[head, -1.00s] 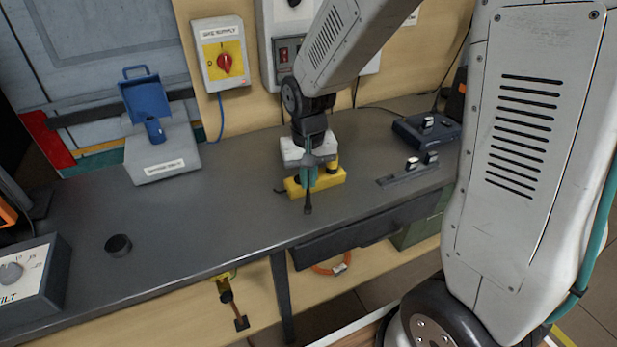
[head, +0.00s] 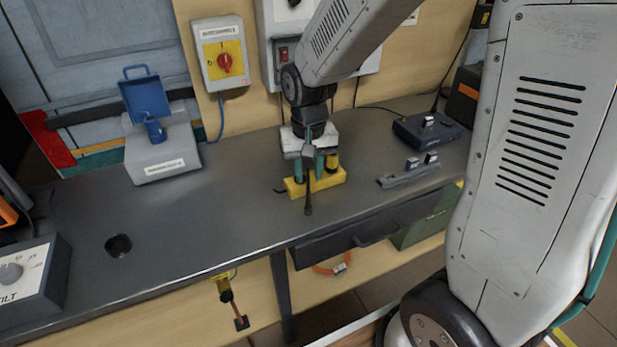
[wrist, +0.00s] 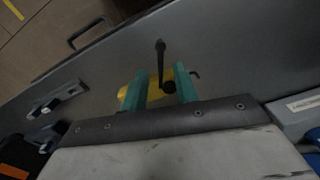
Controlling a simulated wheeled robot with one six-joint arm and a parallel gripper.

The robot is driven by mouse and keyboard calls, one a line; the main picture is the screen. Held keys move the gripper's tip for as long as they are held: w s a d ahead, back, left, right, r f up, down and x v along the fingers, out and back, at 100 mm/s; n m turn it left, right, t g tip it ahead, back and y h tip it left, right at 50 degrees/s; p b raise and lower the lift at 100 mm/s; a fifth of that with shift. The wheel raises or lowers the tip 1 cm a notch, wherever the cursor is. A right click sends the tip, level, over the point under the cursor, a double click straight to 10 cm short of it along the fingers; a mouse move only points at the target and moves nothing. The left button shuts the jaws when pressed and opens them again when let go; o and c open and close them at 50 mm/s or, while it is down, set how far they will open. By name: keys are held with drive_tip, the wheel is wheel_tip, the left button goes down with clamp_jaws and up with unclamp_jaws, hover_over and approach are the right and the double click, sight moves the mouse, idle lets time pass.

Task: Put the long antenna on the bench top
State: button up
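The long antenna (head: 308,198) is a thin dark rod with a thicker end, pointing toward the bench's front edge. It also shows in the wrist view (wrist: 160,62), between the fingertips. A yellow block (head: 332,181) sits on the bench top (head: 230,220) under my gripper. My gripper (head: 310,170) has its teal fingers apart, with a gap on both sides of the rod. In the wrist view the fingers (wrist: 165,88) reach over the yellow block. I cannot tell whether the rod's back end rests on the block or on the bench.
A grey box with a blue holder (head: 165,160) stands at the back left. A dark round piece (head: 118,245) and a TILT box (head: 30,280) are at the left. A small switch panel (head: 408,172) and a dark device (head: 426,130) are at the right. The middle-left bench is clear.

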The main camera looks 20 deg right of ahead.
wheel_tip(320, 180, up, 10)
drive_tip(key=shift+f, duration=0.1)
drive_tip(key=s+d+r+n, duration=0.1)
drive_tip(key=s+r, duration=0.1)
drive_tip(key=s, duration=0.8)
drive_tip(key=s+d+r+n+t, duration=0.1)
drive_tip(key=s+d+r, duration=0.1)
drive_tip(key=s, duration=0.9)
drive_tip(key=shift+s+r, duration=0.25)
drive_tip(key=shift+r, duration=0.4)
drive_tip(key=shift+d, duration=0.1)
